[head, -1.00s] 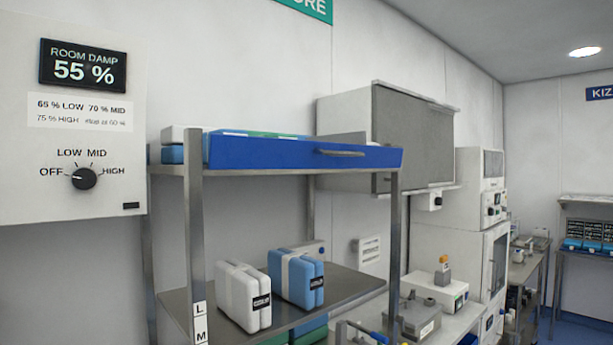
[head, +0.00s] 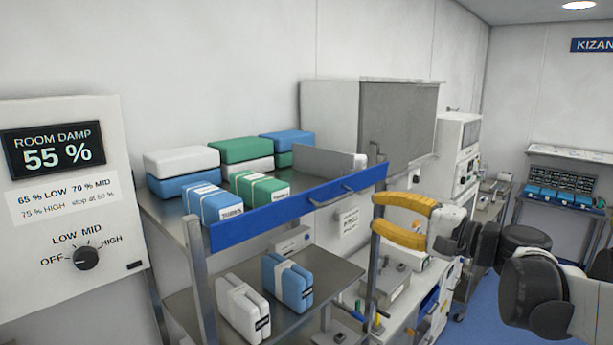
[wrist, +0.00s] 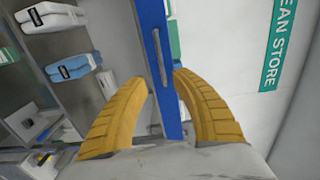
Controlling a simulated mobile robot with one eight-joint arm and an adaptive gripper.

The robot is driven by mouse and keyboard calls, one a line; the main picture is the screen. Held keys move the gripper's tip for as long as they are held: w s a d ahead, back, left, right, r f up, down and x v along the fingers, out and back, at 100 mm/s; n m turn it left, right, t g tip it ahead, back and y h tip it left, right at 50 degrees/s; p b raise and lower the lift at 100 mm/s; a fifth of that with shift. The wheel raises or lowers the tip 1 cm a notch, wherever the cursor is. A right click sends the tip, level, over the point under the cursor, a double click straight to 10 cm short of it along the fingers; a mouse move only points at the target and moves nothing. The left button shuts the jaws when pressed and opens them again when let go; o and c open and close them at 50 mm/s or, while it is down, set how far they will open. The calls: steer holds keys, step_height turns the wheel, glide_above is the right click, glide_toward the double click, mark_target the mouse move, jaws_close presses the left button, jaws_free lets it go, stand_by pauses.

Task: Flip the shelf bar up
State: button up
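The shelf bar is a long blue bar (head: 290,212) with a metal handle, along the front edge of the upper shelf (head: 160,212). In the wrist view the blue bar (wrist: 152,30) runs down between my fingers, its handle facing left. My gripper (head: 376,213) has yellow curved fingers and is open, just below and in front of the bar's right end. In the wrist view my gripper (wrist: 162,82) has one finger on each side of the bar. I cannot tell whether either finger touches it.
Blue, green and white packs (head: 245,150) sit on the upper shelf behind the bar. A white pack (head: 242,303) and a blue pack (head: 288,282) stand on the lower shelf. A control panel (head: 75,200) is at left. Equipment fills the bench (head: 400,310) at right.

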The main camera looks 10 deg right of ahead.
mark_target(338, 198)
steer(key=p+x, duration=0.1)
steer(key=x, duration=1)
steer(key=shift+r, duration=0.1)
jaws_close()
